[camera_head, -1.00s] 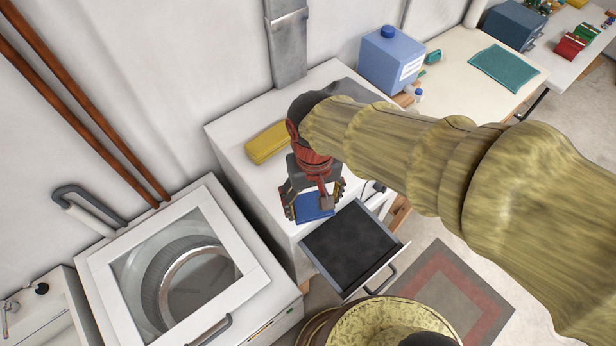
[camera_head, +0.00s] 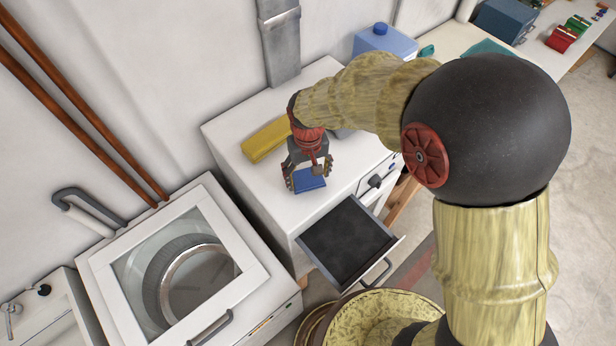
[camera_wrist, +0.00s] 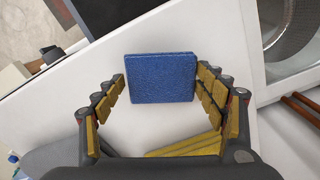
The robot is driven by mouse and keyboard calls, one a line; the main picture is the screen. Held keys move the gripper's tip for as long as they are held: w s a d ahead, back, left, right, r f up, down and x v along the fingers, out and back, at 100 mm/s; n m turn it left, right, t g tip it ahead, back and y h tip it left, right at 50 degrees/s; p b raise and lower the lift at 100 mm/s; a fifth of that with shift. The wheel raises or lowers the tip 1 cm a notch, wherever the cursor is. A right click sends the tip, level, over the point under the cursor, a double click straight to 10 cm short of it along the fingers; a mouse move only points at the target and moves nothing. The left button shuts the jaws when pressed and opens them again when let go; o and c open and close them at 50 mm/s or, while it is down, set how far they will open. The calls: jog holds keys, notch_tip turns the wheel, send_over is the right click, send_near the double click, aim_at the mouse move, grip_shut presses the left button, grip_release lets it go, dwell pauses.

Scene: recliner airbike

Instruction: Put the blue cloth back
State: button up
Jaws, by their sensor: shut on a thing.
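The blue cloth (camera_head: 309,182) is a small flat folded block. My gripper (camera_head: 307,180) is shut on it, above or at the white cabinet top (camera_head: 255,170); I cannot tell whether the cloth touches the surface. In the wrist view the blue cloth (camera_wrist: 161,78) sits between the padded fingers of my gripper (camera_wrist: 162,88), its left and right edges at the pads. An open drawer (camera_head: 348,240) with a dark, empty inside juts from the cabinet front, below and right of the gripper.
A yellow folded cloth (camera_head: 265,140) lies on the cabinet top behind the gripper. A grey cloth (camera_wrist: 75,155) lies near it. A blue jug (camera_head: 383,42) stands at the back.

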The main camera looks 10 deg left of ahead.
aim_at(308, 178)
jog(key=shift+f, duration=0.9)
jog(key=shift+f, duration=0.2)
jog(key=o, duration=1)
jog(key=shift+o, duration=0.2)
notch_tip(308, 178, up, 12)
jog(key=b, duration=0.1)
jog(key=shift+r, duration=0.2)
